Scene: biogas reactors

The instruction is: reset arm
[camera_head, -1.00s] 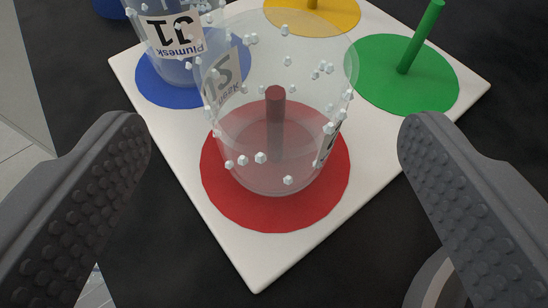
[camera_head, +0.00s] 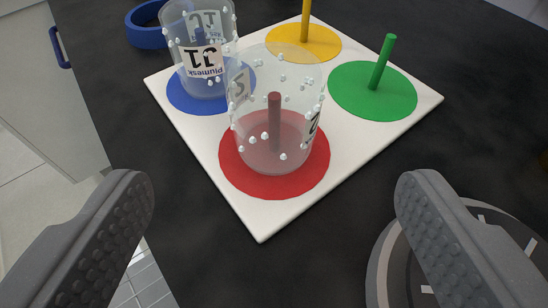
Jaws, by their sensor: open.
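My gripper (camera_head: 270,225) is open and empty, its two grey studded fingers wide apart at the left and right of the view. Beyond the fingers, a clear reactor cup (camera_head: 290,140) with small white knobs stands over the red peg on the red disc (camera_head: 240,168). It is apart from both fingers. A second clear cup (camera_head: 205,85) labelled 11 stands on the blue disc (camera_head: 185,102). Both discs lie on a white square board (camera_head: 262,222).
The board also has a green disc with a peg (camera_head: 375,100) and a yellow disc with a peg (camera_head: 300,45), both without cups. A blue ring (camera_head: 142,35) lies behind left. A round grey device (camera_head: 385,265) is at lower right. The black counter (camera_head: 440,145) ends at left, beside a white cabinet (camera_head: 40,90).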

